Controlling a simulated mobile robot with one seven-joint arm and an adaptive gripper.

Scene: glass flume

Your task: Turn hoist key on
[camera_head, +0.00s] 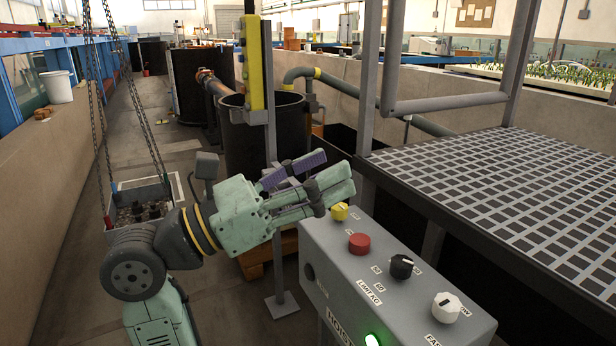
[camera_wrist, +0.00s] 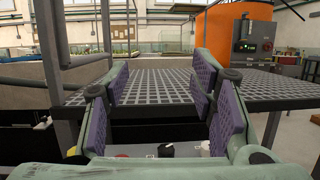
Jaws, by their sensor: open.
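A grey control box (camera_head: 345,262) stands in the lower right of the head view. On its sloped top, from back to front, are a yellow knob (camera_head: 340,211), a red button (camera_head: 359,243), a black knob (camera_head: 401,266) and a white knob (camera_head: 446,307). Which one is the hoist key I cannot tell for sure; the labels are only partly readable. My gripper (camera_head: 322,173) is open and empty, above and behind the yellow knob. In the wrist view its purple pads stand wide apart; the black knob (camera_wrist: 166,150) and white knob (camera_wrist: 203,148) show low between them.
A green lamp (camera_head: 372,340) glows on the box front. A black grid platform (camera_head: 500,190) lies right of the box, with grey rails (camera_head: 450,103) above. A yellow-marked post (camera_head: 254,65) stands behind my gripper. A chain-hung crate (camera_head: 140,190) hangs at left.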

